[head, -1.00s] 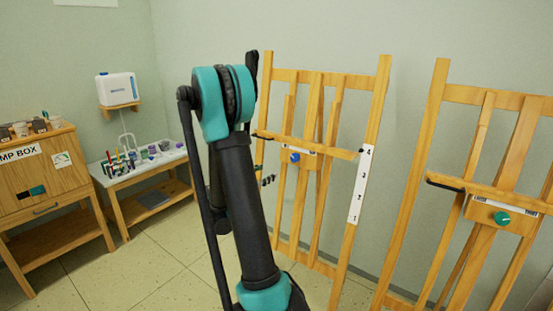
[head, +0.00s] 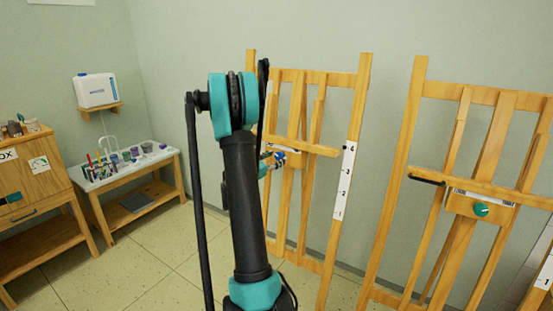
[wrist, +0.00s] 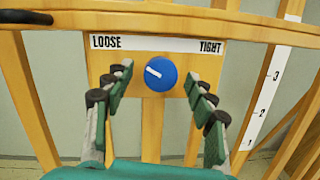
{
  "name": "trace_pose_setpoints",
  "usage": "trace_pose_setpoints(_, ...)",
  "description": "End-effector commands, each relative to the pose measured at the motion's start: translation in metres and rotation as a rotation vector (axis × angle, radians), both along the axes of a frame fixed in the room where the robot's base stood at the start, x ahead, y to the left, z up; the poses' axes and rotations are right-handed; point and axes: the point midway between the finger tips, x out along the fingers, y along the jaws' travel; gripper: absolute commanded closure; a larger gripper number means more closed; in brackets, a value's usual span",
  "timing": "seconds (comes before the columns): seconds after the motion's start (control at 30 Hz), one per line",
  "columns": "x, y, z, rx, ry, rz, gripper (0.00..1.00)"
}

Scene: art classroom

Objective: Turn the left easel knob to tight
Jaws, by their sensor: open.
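The left easel (head: 361,110) is light wood. Its round blue knob (wrist: 161,74) sits on a wooden block under a strip marked LOOSE at left and TIGHT at right. The knob's white mark lies on its left side, tilted slightly up, toward the LOOSE side. My gripper (wrist: 158,77) is open, with green-padded fingers left and right of the knob; gaps show on both sides. I cannot tell how far the fingertips are from the block. In the head view my gripper (head: 272,162) is at the knob, mostly hidden behind my arm.
A second easel (head: 408,130) with a green knob (head: 481,210) stands to the right. The left easel's crossbar (wrist: 230,25) runs just above the knob. A low table with art supplies (head: 125,165) and a wooden cabinet (head: 30,180) stand at left. Open floor lies between.

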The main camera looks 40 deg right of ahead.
Motion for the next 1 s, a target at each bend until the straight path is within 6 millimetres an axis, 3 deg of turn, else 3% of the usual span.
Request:
trace_pose_setpoints(0.43,0.0025,-0.0095,0.0001,0.0,0.0,-0.001,0.45)
trace_pose_setpoints(0.8,0.0023,-0.0092,0.0001,0.0,0.0,-0.001,0.91)
trace_pose_setpoints(1.0,0.0023,-0.0092,0.0001,0.004,-0.009,-0.003,0.94)
